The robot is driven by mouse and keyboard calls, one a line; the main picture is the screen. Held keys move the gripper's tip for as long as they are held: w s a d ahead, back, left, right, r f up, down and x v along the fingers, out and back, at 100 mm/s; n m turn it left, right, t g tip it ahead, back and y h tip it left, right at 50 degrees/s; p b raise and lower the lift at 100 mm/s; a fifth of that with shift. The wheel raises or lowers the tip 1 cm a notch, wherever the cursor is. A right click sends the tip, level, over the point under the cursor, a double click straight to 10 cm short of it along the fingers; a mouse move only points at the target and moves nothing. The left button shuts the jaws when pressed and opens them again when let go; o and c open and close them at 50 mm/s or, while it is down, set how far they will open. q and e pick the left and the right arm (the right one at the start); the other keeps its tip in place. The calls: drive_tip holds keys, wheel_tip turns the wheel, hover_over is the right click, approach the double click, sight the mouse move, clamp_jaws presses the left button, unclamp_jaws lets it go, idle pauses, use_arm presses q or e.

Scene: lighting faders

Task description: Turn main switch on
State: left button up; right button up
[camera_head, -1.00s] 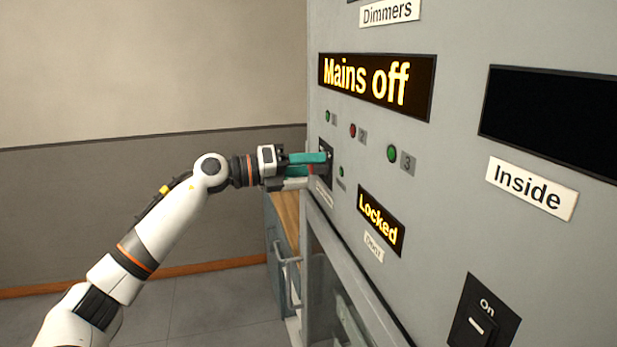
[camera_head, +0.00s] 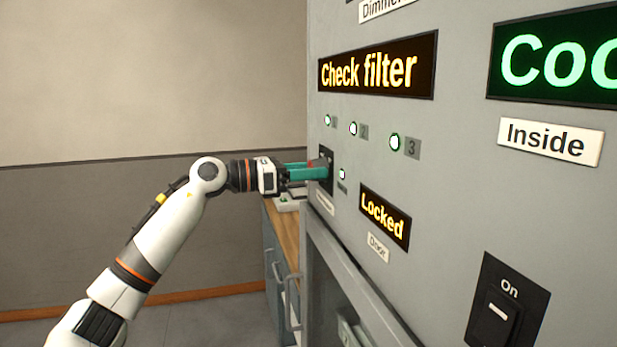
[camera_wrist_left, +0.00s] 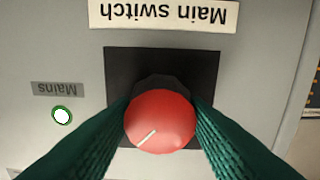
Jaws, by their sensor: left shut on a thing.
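The main switch is a red round knob (camera_wrist_left: 160,121) with a white pointer line, on a black square plate (camera_wrist_left: 120,70) under the upside-down "Main switch" label (camera_wrist_left: 165,14) in the left wrist view. My left gripper (camera_head: 318,171) has its green fingers on both sides of the knob and is shut on it. The pointer line slants in the wrist view. The Mains lamp (camera_wrist_left: 62,116) beside the plate is lit white. In the head view the display (camera_head: 377,66) reads "Check filter". My right gripper is not in view.
A "Locked" display (camera_head: 384,216) sits below right of the switch, over the door. A black On switch (camera_head: 505,305) is at the lower right. Three numbered lamps (camera_head: 353,129) are lit above the switch. A wooden counter (camera_head: 285,225) stands behind.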

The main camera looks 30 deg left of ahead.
use_arm(q)
drive_tip(key=shift+f+m, duration=0.15)
drive_tip(key=shift+m, duration=0.25)
drive_tip(key=o, duration=1)
drive_tip(key=shift+c, duration=0.2)
drive_tip(key=b+v, duration=0.5)
drive_tip(key=v, duration=0.7)
